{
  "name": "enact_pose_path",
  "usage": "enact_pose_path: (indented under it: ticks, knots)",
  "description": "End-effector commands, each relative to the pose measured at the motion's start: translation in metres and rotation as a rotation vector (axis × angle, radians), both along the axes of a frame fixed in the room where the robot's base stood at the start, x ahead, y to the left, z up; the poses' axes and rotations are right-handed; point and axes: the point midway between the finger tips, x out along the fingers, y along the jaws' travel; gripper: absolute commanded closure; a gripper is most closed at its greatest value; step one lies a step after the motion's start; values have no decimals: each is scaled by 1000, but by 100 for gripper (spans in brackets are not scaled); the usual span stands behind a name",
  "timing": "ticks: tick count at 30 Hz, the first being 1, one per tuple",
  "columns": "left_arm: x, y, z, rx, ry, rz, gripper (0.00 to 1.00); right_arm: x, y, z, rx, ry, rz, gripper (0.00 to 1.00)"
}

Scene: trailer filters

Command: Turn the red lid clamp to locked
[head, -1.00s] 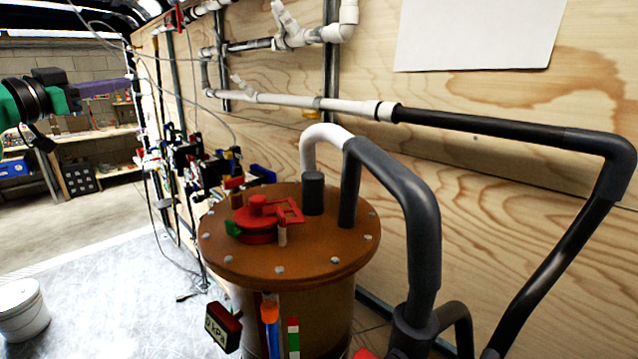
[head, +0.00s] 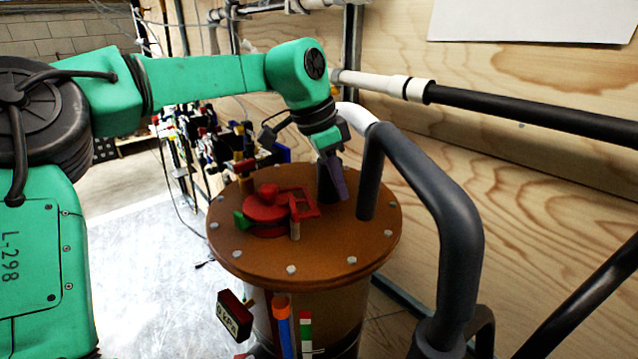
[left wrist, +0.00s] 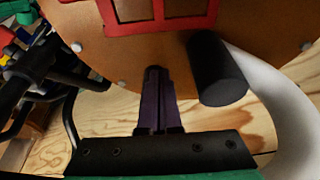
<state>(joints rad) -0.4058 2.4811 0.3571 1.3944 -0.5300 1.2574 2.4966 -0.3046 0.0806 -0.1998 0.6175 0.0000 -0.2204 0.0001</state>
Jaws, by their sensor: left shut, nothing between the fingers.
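The red lid clamp (head: 268,206) sits on the round orange-brown lid (head: 335,255) of the tank. It has a raised knob and a red frame-shaped handle (head: 300,203) pointing right, beside a short tan post (head: 295,229). A green piece (head: 240,220) shows at its left. My left gripper (head: 343,196) points down over the lid, right of the handle and apart from it. Its purple fingers are shut and empty. In the left wrist view, the shut fingers (left wrist: 155,90) point toward the lid and part of the red handle (left wrist: 150,12) shows at the top. My right gripper is not in view.
A dark stub (left wrist: 217,70) stands on the lid close to my left fingers. A thick grey pipe (head: 430,190) rises right of the lid. A plywood wall (head: 540,170) is behind. A gauge box (head: 234,315) hangs at the front.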

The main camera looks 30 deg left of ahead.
Motion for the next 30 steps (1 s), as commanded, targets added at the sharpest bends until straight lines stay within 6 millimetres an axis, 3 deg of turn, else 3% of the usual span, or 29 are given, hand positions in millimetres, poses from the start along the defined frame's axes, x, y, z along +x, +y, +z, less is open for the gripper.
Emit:
enact_pose_path:
  ticks: [3,9,30]
  knots:
    - [-12,12,3,-7,-4,0,100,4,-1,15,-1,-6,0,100]
    - [-27,27,-1,-3,-2,2,100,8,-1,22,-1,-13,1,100]
    - [-27,31,-3,0,-3,1,100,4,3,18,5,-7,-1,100]
